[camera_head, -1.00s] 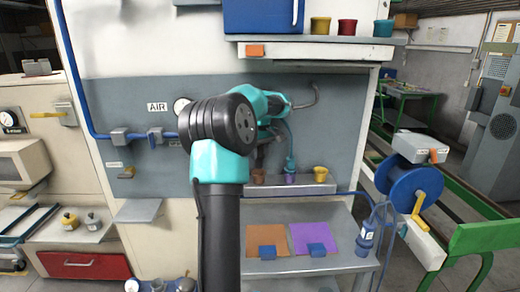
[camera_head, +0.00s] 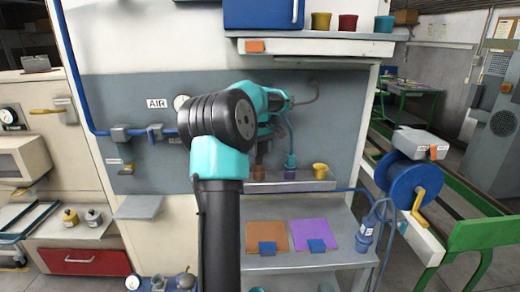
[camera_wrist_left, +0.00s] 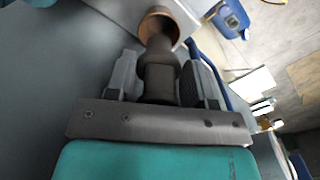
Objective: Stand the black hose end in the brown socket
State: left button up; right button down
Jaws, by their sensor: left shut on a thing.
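The brown socket (camera_head: 258,173) stands at the left end of a small ledge in the head view. In the left wrist view, its round rim (camera_wrist_left: 158,14) is at the top. My left gripper (camera_wrist_left: 160,85) is shut on the black hose end (camera_wrist_left: 160,72), which lies between its two fingers. The hose end's tip points at the socket and overlaps its opening; I cannot tell how deep it sits. In the head view, my own arm partly hides the left gripper (camera_head: 264,146), just above the brown socket. My right gripper is out of view.
A purple socket (camera_head: 290,174) with a teal hose end (camera_head: 291,160) above it and a yellow socket (camera_head: 320,170) stand on the same ledge, to the right. Below are orange (camera_head: 266,236) and purple (camera_head: 314,234) sheets on a shelf. A blue reel (camera_head: 411,185) is at right.

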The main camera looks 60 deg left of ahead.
pick_arm(q)
jog(key=shift+f, duration=2.45)
dwell(0.7)
jog(key=o, duration=1)
notch_tip(320, 180, up, 12)
dwell(0.3)
dwell(0.4)
